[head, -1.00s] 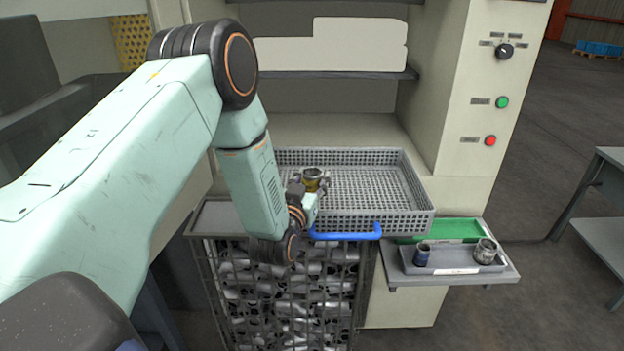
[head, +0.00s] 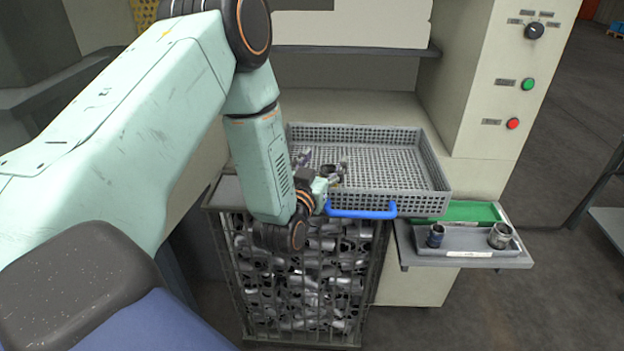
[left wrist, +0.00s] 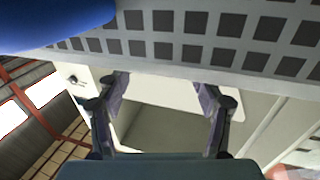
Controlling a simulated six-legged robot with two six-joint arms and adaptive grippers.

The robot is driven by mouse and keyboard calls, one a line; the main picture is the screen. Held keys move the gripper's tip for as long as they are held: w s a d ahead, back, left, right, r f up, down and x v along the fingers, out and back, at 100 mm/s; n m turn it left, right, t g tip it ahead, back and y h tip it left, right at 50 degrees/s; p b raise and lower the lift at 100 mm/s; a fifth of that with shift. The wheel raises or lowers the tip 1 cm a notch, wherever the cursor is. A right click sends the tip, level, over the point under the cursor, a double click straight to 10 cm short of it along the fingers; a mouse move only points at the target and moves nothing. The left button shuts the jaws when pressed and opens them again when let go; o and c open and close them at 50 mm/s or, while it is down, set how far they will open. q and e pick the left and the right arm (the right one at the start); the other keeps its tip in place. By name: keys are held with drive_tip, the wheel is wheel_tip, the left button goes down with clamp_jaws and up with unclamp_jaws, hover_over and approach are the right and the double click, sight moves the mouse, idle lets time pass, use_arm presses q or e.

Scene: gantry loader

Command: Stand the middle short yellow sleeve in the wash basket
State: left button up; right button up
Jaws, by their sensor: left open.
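The wash basket (head: 437,180) is a grey perforated tray with a blue handle (head: 362,213) on its front. My left gripper (head: 334,172) is at the basket's front left, just inside the front wall in the head view. It is open. In the left wrist view its two fingers (left wrist: 162,85) are apart with nothing visible between them, and the basket's wall (left wrist: 200,46) crosses the top. A small dark yellowish patch beside the fingers in the head view may be the yellow sleeve; it is too small and covered to tell how it stands. My right gripper is not in view.
A wire crate (head: 300,345) full of metal parts stands below the basket. Most of the basket floor is bare.

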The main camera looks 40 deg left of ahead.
use_arm(q)
drive_tip(key=v, duration=0.8)
drive_tip(key=s+d+f+m+g+h, duration=0.1)
drive_tip(key=s+d+f+g, duration=0.15)
drive_tip(key=f, duration=0.35)
drive_tip(key=s+d+f+g+h, duration=0.2)
drive_tip(key=s+f+g, duration=0.15)
drive_tip(key=f, duration=0.25)
drive_tip(key=s+d+f+m+g+h, duration=0.1)
drive_tip(key=s+d+f+g, duration=0.1)
drive_tip(key=s+f, duration=0.25)
drive_tip(key=s+d+f+g, duration=0.2)
drive_tip(key=s+f+g, duration=0.2)
drive_tip(key=s, duration=0.6)
drive_tip(key=s+d+f+g, duration=0.1)
drive_tip(key=s+f+g, duration=0.3)
drive_tip(key=s, duration=0.6)
drive_tip(key=shift+d+f+g+b, duration=0.35)
drive_tip(key=shift+f+g+b, duration=0.05)
drive_tip(key=shift+g, duration=0.3)
